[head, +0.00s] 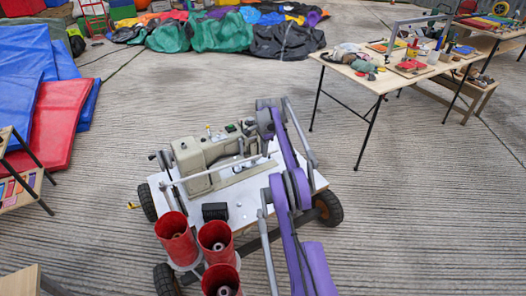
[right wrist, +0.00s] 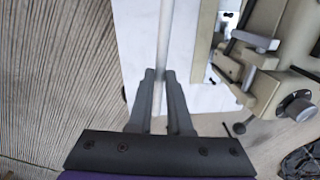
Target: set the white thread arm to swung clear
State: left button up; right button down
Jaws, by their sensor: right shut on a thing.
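The white thread arm (head: 222,168) is a thin pale rod. In the head view it runs across the front of the beige sewing machine (head: 204,152), above the white cart top (head: 240,207). My right gripper (head: 266,151) reaches down at the rod's right end, partly hidden by my purple arm. In the right wrist view, my right gripper (right wrist: 159,76) has its grey fingers closed on the thread arm (right wrist: 164,40), which passes between them. The sewing machine (right wrist: 265,45) lies to the right there. My left gripper is not in view.
A wooden table (head: 370,82) with tools stands at the right. Blue and red mats (head: 52,120) lie at the left. Concrete floor around the cart is open.

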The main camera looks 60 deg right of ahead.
jog(key=c, duration=0.8)
grip_release()
jog(key=shift+c, duration=0.2)
notch_tip(320, 180, up, 11)
jog(key=p, duration=0.2)
jog(key=shift+s+a, duration=0.25)
jog(key=shift+f, duration=0.1)
